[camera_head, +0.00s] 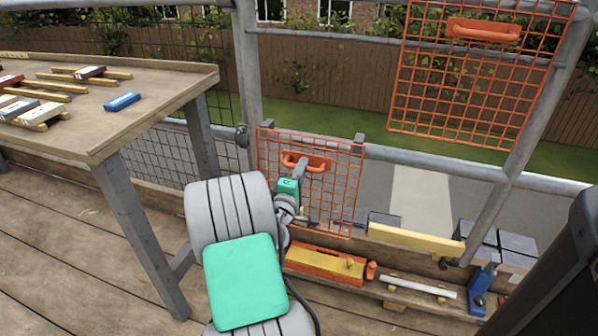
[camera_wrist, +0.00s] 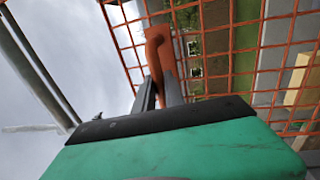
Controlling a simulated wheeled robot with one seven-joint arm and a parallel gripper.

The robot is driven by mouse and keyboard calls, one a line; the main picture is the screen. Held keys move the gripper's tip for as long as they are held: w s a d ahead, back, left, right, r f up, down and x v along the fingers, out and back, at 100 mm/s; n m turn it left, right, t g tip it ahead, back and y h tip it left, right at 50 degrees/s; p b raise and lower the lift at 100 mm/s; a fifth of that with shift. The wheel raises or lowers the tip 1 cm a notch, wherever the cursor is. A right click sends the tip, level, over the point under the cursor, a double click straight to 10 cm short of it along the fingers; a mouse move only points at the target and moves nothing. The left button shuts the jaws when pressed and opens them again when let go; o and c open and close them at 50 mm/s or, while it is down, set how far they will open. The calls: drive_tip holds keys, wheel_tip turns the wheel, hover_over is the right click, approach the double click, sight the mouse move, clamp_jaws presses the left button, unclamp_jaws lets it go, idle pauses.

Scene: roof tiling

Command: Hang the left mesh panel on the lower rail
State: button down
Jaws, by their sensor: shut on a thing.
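The left mesh panel (camera_head: 335,197) is an orange wire grid with an orange handle (camera_head: 319,163) and grey hooks at its top corners. It hangs roughly upright, its top edge about level with the lower rail (camera_head: 430,161) in the head view. I cannot tell whether the hooks sit over the rail. My gripper (camera_head: 301,166) is shut on the panel's handle. In the wrist view, the fingers (camera_wrist: 165,88) close on the orange handle (camera_wrist: 155,52), with the mesh (camera_wrist: 232,50) behind it.
A second orange mesh panel (camera_head: 408,95) is higher up at the right. A wooden table (camera_head: 150,103) with several small tools and blocks stands at left.

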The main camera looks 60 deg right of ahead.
drive_tip(key=shift+w+d+r+p, duration=0.15)
drive_tip(key=shift+d+p, duration=0.3)
drive_tip(key=shift+d, duration=0.7)
drive_tip(key=shift+w+d+p, duration=0.2)
drive_tip(key=shift+d+p, duration=0.25)
drive_tip(key=shift+d, duration=0.95)
drive_tip(key=shift+f+b, duration=1.9)
drive_tip(key=shift+f, duration=0.25)
drive_tip(key=c, duration=1.3)
unclamp_jaws()
drive_tip(key=shift+a, duration=0.1)
drive_tip(key=shift+c, duration=0.2)
drive_tip(key=shift+f, duration=0.1)
